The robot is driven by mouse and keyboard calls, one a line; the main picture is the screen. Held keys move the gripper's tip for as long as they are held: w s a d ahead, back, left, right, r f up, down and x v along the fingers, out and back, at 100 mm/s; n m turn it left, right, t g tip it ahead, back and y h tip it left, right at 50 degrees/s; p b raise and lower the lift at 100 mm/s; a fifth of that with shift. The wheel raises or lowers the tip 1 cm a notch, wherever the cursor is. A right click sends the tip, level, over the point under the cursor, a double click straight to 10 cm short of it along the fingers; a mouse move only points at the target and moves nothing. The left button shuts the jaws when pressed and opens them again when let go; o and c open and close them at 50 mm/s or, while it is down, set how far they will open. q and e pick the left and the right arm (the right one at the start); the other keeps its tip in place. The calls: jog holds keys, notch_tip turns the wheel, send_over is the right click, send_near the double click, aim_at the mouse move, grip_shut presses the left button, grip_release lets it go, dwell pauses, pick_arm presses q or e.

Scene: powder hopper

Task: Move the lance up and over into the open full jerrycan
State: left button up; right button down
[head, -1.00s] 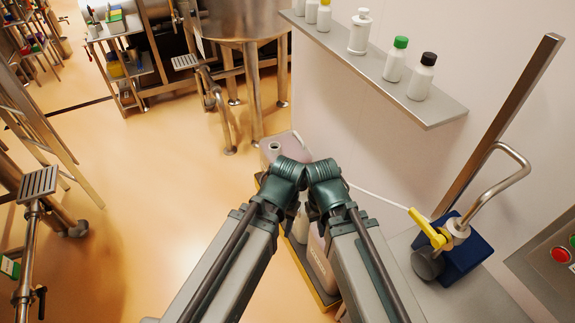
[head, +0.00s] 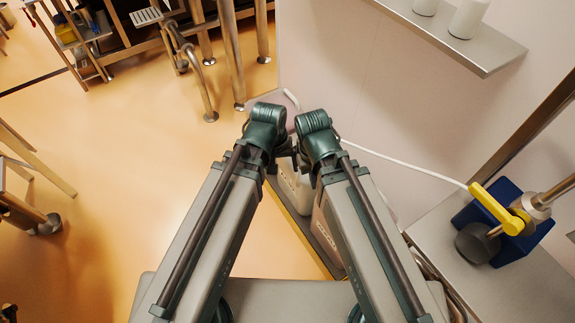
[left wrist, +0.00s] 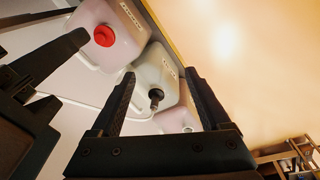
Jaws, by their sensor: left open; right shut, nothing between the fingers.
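The lance (left wrist: 155,95), with a dark head and a white hose, shows in the left wrist view at the top of the whitish middle jerrycan (left wrist: 154,68). How deep it sits is hidden. A pinkish jerrycan (left wrist: 174,119) stands beside it, partly behind my finger; in the head view its top (head: 268,99) is mostly covered. My left gripper (left wrist: 158,75) is open, its fingers either side of the lance in the picture; I see no contact. In the head view, my left gripper (head: 286,148) and right gripper (head: 298,156) are close together, fingers largely hidden. The right one is shut and empty.
Another pinkish jerrycan with a red cap (left wrist: 104,36) stands in the row. The white hose (head: 400,165) runs to a blue pump unit (head: 478,228) with a yellow lever at right. A wall shelf (head: 480,62) holds white bottles.

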pick_arm(q)
jog(key=w+d+f+n+t+h+b, duration=0.1)
jog(key=w+f+n+b, duration=0.2)
jog(key=f+b, duration=0.45)
jog(key=w+d+f+n+t+h+b, duration=0.1)
jog(key=w+f+n+h+b, duration=0.15)
jog(key=f+b, duration=0.5)
jog(key=n+t+h+b, duration=0.3)
jog(key=n+t+b, duration=0.6)
jog(key=n+b, duration=1.4)
send_near(298, 146)
jog(key=w+d, duration=0.1)
jog(key=w, duration=0.1)
jog(key=shift+s+f, duration=0.15)
jog(key=shift+f, duration=0.15)
jog(key=b+x, duration=0.3)
jog(key=x, duration=0.7)
jog(key=shift+s+f, duration=0.1)
jog(key=shift+f, duration=0.05)
